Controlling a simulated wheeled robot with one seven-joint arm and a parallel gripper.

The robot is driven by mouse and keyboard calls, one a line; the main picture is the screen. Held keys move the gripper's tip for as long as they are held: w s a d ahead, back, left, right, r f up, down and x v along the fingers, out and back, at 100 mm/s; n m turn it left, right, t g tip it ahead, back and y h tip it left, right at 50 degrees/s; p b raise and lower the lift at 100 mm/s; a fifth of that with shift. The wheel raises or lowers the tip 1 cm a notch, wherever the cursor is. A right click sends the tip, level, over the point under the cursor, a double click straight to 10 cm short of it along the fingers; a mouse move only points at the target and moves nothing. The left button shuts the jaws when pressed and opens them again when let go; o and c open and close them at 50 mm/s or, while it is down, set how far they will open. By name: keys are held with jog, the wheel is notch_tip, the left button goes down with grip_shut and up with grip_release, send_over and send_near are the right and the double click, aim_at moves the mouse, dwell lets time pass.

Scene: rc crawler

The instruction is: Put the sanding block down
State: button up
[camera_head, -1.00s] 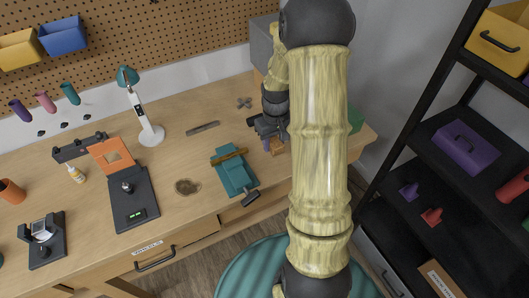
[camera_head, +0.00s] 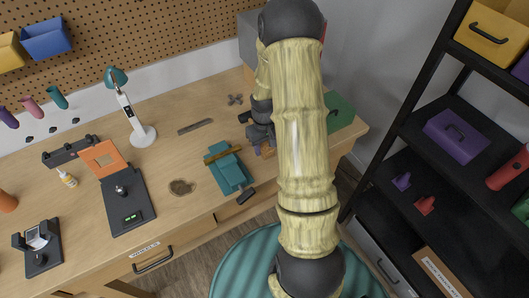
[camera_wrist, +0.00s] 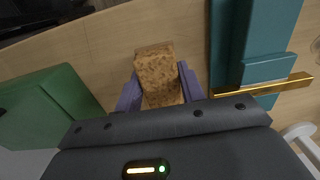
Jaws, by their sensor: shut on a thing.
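The sanding block (camera_wrist: 158,72) is a speckled tan-brown block in the wrist view, between the two purple fingers of my gripper (camera_wrist: 157,88). My gripper is shut on it. The block is over the wooden workbench, and I cannot tell whether it touches the top. In the head view, my gripper (camera_head: 262,140) is right of the teal vise, mostly hidden behind my own arm. Only a small brown part of the block (camera_head: 267,151) shows there.
The teal vise (camera_head: 231,172) with a brass bar is close on the left; it also shows in the wrist view (camera_wrist: 272,40). A green object (camera_head: 341,113) stands at the bench's right end. A metal strip (camera_head: 195,126) lies behind. A black shelf (camera_head: 405,130) stands right.

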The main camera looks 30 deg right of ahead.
aim_at(265, 153)
jog(key=shift+f, duration=0.1)
jog(key=shift+f+p, duration=0.45)
jog(key=shift+f, duration=1.55)
jog(key=shift+f, duration=0.3)
jog(key=o, duration=1)
jog(key=shift+s+a, duration=0.1)
jog(key=shift+o, duration=0.2)
